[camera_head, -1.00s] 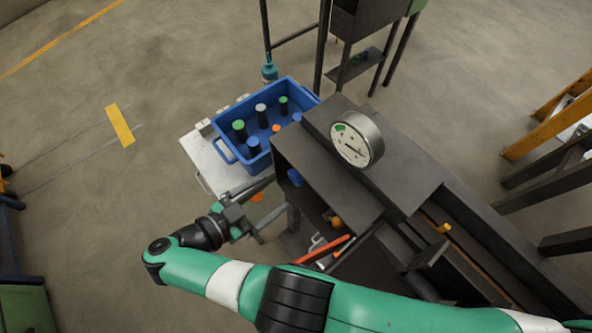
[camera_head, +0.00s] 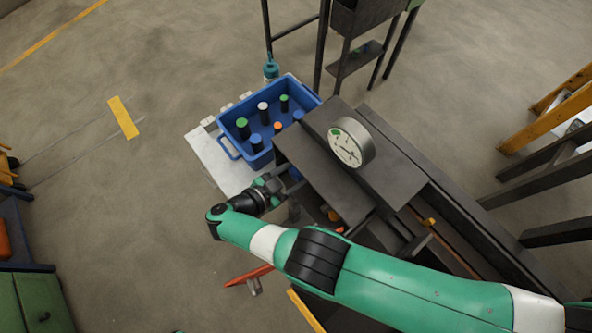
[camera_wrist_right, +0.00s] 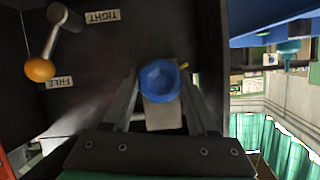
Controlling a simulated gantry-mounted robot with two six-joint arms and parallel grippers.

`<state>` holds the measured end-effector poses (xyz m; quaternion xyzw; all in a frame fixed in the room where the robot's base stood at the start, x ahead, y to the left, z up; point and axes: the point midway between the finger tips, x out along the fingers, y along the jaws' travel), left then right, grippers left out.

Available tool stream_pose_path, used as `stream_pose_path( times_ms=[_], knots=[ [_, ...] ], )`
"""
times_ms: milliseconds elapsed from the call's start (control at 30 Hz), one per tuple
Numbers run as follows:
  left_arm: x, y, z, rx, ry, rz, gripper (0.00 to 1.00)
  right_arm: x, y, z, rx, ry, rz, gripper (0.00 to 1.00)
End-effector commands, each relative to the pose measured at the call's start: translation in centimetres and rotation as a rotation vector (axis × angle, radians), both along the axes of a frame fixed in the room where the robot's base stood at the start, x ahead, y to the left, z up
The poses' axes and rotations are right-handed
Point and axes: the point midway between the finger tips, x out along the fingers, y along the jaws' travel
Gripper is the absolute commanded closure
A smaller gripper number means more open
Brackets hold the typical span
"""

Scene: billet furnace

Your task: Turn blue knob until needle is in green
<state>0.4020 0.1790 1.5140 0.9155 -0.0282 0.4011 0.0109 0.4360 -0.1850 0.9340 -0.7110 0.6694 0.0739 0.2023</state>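The blue knob (camera_wrist_right: 160,80) sits on the dark furnace front in the right wrist view. A small part of it shows beside my gripper in the head view (camera_head: 295,174). My right gripper (camera_wrist_right: 160,78) is open, with one finger on each side of the knob; I cannot tell whether they touch it. In the head view the right gripper (camera_head: 276,186) is at the furnace's left face. The round white gauge (camera_head: 345,148) is on top, with a green patch at its upper left. Its needle seems to point lower right, outside the green. My left gripper is not in view.
A lever with an orange ball (camera_wrist_right: 40,69) is beside the knob, between labels TIGHT and FREE. A blue crate (camera_head: 230,148) of cylinders stands on a pale table behind the gripper. A red bar (camera_head: 250,275) runs partly behind my arm.

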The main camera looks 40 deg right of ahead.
Motion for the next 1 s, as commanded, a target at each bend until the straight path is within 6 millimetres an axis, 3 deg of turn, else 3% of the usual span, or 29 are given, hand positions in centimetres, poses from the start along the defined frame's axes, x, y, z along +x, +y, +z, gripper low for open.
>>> stream_pose_path(
  times_ms=[33,267,500,767,800,933,1000],
  knots=[
    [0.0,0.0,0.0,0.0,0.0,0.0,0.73,0.0,0.0,0.0,0.0,0.0,0.0,0.56],
    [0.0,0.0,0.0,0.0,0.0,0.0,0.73,0.0,0.0,0.0,0.0,0.0,0.0,0.97],
    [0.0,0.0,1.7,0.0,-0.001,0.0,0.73,-0.1,0.0,0.3,0.002,-0.113,0.001,0.97],
    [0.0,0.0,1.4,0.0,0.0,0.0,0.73,0.0,0.0,0.0,0.002,-0.126,0.0,0.97],
    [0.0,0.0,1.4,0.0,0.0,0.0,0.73,0.0,0.0,0.0,0.002,-0.126,0.0,0.34],
    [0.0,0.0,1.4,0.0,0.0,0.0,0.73,0.0,0.0,0.0,0.003,-0.126,0.0,0.11],
    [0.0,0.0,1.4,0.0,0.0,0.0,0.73,0.0,0.0,0.0,0.003,-0.124,-0.001,0.11]
  ],
)
